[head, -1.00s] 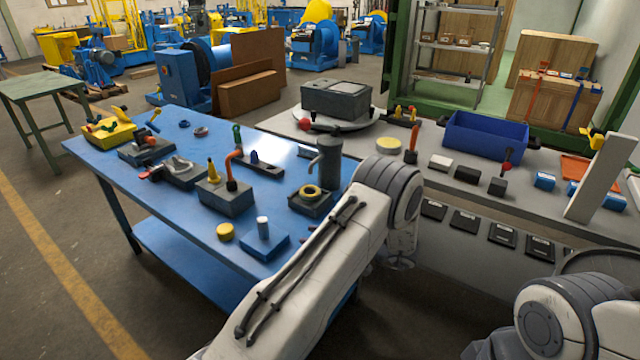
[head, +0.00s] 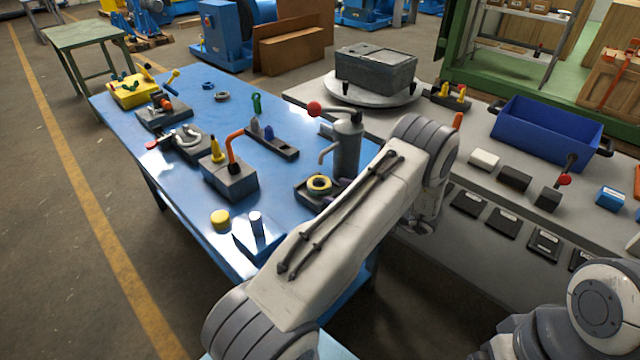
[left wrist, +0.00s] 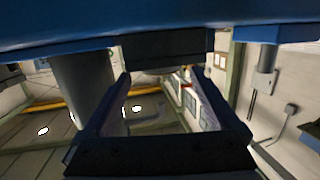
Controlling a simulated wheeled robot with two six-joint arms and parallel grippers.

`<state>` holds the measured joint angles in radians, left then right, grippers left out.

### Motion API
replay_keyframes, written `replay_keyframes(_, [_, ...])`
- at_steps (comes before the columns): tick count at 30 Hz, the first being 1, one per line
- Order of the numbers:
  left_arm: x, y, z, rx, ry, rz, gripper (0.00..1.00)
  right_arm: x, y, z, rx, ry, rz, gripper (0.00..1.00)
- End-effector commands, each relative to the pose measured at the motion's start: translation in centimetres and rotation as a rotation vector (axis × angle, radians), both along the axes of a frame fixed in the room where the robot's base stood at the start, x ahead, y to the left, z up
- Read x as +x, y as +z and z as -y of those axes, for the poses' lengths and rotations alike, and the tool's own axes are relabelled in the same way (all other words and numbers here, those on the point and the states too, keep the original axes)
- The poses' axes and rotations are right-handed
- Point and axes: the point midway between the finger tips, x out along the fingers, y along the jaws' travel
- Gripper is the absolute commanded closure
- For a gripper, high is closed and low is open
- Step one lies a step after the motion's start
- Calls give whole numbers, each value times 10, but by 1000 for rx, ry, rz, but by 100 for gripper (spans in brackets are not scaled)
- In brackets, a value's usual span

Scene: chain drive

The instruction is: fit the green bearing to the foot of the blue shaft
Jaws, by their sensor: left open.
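Small green parts (head: 129,87) lie on a yellow holder at the blue table's far left, too small to tell. In the head view my forearm largely hides this gripper. My right gripper is out of view.
A blue bin (head: 545,135) stands on the grey bench.

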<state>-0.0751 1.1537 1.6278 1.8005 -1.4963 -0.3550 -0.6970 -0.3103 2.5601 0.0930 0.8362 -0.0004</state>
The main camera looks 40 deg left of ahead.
Motion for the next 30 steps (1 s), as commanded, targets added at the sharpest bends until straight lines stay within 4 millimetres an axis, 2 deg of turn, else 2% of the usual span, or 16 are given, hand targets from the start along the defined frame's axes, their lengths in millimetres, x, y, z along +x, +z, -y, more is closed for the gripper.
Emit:
replay_keyframes(8, [-4, 6, -37, 0, 6, -1, 6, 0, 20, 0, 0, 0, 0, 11])
replay_keyframes(12, [-6, 0, -53, 0, 5, -1, 6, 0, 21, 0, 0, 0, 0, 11])
replay_keyframes(20, [-6, -2, -56, 0, 3, 1, 6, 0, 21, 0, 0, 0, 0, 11])
replay_keyframes(21, [-6, -2, -56, 0, 3, 1, 13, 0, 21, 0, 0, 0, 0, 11])
replay_keyframes(23, [-6, -2, -56, 0, 3, 1, 36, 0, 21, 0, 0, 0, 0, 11])
replay_keyframes(27, [-6, -1, -56, 0, 4, 0, 90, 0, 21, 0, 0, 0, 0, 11])
replay_keyframes(28, [-6, -1, -56, 2, 3, 1, 95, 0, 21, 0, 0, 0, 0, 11])
replay_keyframes(30, [-6, -1, -56, 2, 3, 1, 95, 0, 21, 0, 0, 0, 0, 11])
